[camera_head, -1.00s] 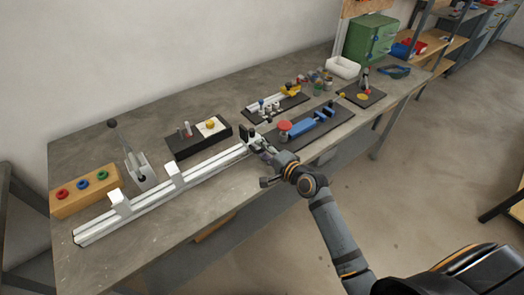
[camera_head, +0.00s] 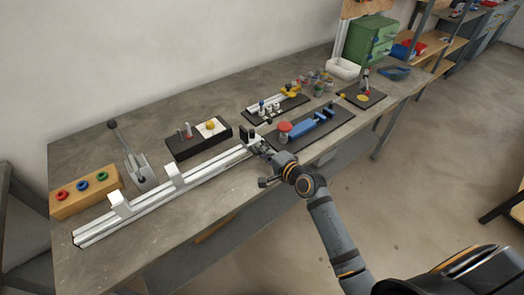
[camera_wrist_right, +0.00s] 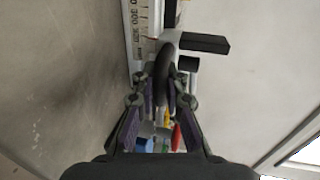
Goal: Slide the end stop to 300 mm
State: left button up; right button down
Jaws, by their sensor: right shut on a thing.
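A long pale aluminium rail (camera_head: 205,170) runs diagonally along the bench. The end stop (camera_head: 247,133), with a black block on top, sits at its far right end. In the right wrist view the black block (camera_wrist_right: 203,43) is above the fingers, beside a scale (camera_wrist_right: 135,22) whose small numbers seem to include 300; the exact reading is unclear. My right gripper (camera_head: 261,149) is at the end stop. Its fingers (camera_wrist_right: 163,98) are closed around a dark rounded knob (camera_wrist_right: 163,72) of the end stop. The left gripper is out of view.
White brackets (camera_head: 121,204) (camera_head: 176,174) stand along the rail. A toggle lever (camera_head: 138,168), a wooden block with coloured rings (camera_head: 62,205), and a black tray (camera_head: 185,149) stand behind it. A dark board with a blue clamp (camera_head: 305,128) lies just right of the gripper.

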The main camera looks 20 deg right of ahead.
jog(key=shift+s+a+p, duration=0.25)
jog(key=shift+a+p, duration=0.3)
jog(key=shift+a, duration=0.2)
jog(key=shift+a+f, duration=0.15)
jog(key=shift+a, duration=0.1)
jog(key=c, duration=1.8)
grip_release()
jog(key=shift+s, duration=0.1)
jog(key=o, duration=0.4)
jog(key=shift+s+d, duration=0.15)
jog(key=v, duration=1.1)
jog(key=shift+s+r, duration=0.2)
jog(key=shift+s, duration=0.15)
jog(key=shift+d, duration=0.1)
